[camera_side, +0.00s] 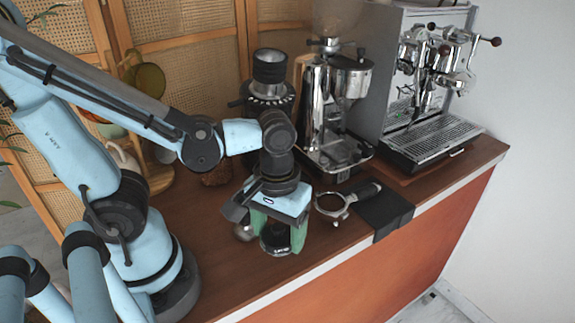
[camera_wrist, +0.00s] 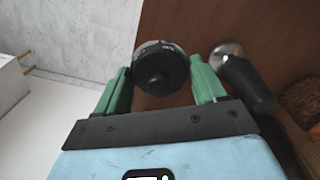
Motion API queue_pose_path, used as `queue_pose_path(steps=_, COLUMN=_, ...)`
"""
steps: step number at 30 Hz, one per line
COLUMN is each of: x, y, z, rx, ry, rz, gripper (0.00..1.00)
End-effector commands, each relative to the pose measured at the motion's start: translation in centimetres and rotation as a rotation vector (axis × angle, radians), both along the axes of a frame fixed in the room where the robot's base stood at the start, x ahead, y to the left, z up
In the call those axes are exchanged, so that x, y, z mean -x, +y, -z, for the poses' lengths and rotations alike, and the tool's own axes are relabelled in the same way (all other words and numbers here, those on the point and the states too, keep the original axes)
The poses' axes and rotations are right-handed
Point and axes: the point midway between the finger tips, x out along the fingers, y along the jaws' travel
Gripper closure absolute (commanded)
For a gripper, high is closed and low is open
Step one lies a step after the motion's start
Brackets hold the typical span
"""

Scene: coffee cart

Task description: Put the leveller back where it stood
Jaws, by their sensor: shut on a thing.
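The leveller (camera_side: 275,241), a dark round puck, is between the green fingers of my gripper (camera_side: 277,236), low over the front part of the wooden counter. In the wrist view the leveller (camera_wrist: 160,68) shows as a black disc with a raised knob, between the fingertips of my gripper (camera_wrist: 161,84). The gripper is shut on it. I cannot tell whether its underside touches the counter.
To the right in the side view are a portafilter (camera_side: 335,206) and a black mat (camera_side: 385,213). A grinder (camera_side: 330,115) and espresso machine (camera_side: 425,95) stand behind.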

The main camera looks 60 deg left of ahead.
Motion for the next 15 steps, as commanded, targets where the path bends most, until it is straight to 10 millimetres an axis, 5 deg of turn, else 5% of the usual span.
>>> queue_pose_path(steps=15, x=-1.7, y=1.8, z=2.6, rx=0.0, ry=0.0, rz=0.001, gripper=0.72)
